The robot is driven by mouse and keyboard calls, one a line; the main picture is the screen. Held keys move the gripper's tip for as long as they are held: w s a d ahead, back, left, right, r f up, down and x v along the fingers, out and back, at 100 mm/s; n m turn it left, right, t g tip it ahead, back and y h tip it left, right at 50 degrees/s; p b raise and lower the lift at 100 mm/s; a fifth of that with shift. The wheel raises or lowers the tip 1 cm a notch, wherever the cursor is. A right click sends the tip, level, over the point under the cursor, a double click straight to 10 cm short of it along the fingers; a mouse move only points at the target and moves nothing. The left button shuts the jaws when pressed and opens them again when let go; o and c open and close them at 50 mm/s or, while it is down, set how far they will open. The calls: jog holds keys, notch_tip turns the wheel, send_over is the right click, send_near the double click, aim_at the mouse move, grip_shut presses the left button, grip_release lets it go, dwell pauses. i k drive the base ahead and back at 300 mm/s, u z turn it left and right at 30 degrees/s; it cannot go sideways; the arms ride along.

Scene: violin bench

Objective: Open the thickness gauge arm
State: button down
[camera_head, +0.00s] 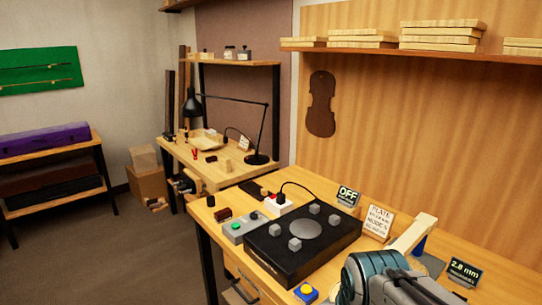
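A pale, tilted bar (413,233) with a blue part (420,246) under it stands on the bench at the right; it looks like the thickness gauge arm. A small black sign reading "2.8 mm" (464,271) stands to its right. My arm's grey and teal end reaches in from the bottom edge, in front of the bar's lower end, and hides part of the gauge. My gripper (420,290) is dark and partly cut off by the frame. Its fingertips cannot be made out, so I cannot tell open from shut.
A black plate device (303,242) with several grey blocks sits left of my arm. A green-grey control box (244,228), an "OFF" sign (347,196), a text card (378,222) and a blue box with a yellow button (306,292) are nearby. A shelf (420,53) hangs above.

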aim_at(425, 224)
jog(key=z, duration=0.45)
jog(key=k, duration=0.4)
jog(key=z, duration=0.15)
